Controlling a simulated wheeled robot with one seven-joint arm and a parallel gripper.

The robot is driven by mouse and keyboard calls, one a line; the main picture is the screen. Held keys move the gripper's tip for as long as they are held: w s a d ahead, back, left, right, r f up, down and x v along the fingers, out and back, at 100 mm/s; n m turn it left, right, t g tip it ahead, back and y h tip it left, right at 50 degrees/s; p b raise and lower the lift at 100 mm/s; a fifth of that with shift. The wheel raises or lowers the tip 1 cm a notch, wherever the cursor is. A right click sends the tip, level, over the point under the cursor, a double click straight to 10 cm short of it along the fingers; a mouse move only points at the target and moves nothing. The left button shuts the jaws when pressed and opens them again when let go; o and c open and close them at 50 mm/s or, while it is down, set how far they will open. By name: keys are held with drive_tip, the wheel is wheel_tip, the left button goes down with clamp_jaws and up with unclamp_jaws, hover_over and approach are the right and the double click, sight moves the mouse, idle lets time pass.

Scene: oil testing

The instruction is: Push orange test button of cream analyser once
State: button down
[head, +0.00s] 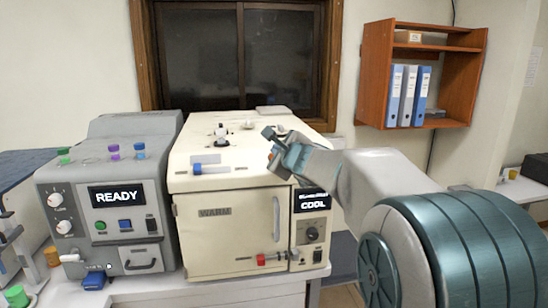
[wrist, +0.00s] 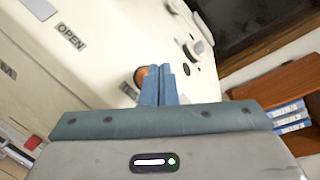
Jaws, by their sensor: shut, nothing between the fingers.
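The cream analyser (head: 225,235) stands in the middle of the counter, with a door marked WARM and a small screen (head: 311,202) reading COOL. In the wrist view its top (wrist: 100,45) carries an OPEN label. The orange button (wrist: 140,76) shows there, partly hidden behind my fingers. My gripper (wrist: 159,70) is shut and empty, its fingertips at the right edge of the button. I cannot tell whether they touch it. In the head view my gripper (head: 272,146) is over the right part of the analyser's top, and it hides the button.
A grey machine (head: 105,205) with a READY screen stands close on the left. A blue-grey slider (head: 197,169) and knobs rise from the analyser's top. A window (head: 240,60) is behind, and a wooden shelf (head: 375,75) with binders hangs at right.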

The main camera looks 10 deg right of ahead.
drive_tip(key=shift+f, duration=0.15)
drive_tip(key=shift+w+f+b, duration=0.2)
drive_tip(key=shift+w+b, duration=0.05)
drive_tip(key=shift+b, duration=0.25)
drive_tip(key=shift+w+f+b, duration=0.2)
drive_tip(key=shift+f+b, duration=0.2)
drive_tip(key=shift+b, duration=0.05)
idle(0.4)
drive_tip(key=shift+r, duration=0.1)
drive_tip(key=shift+s+r+p, duration=0.45)
drive_tip(key=shift+r, duration=0.15)
drive_tip(key=shift+s+r+p, duration=0.25)
drive_tip(key=shift+r+p, duration=0.15)
drive_tip(key=shift+r, duration=0.1)
drive_tip(key=s+r+p, duration=0.2)
drive_tip(key=r, duration=0.1)
drive_tip(key=shift+s+r, duration=0.1)
drive_tip(key=shift+s, duration=0.1)
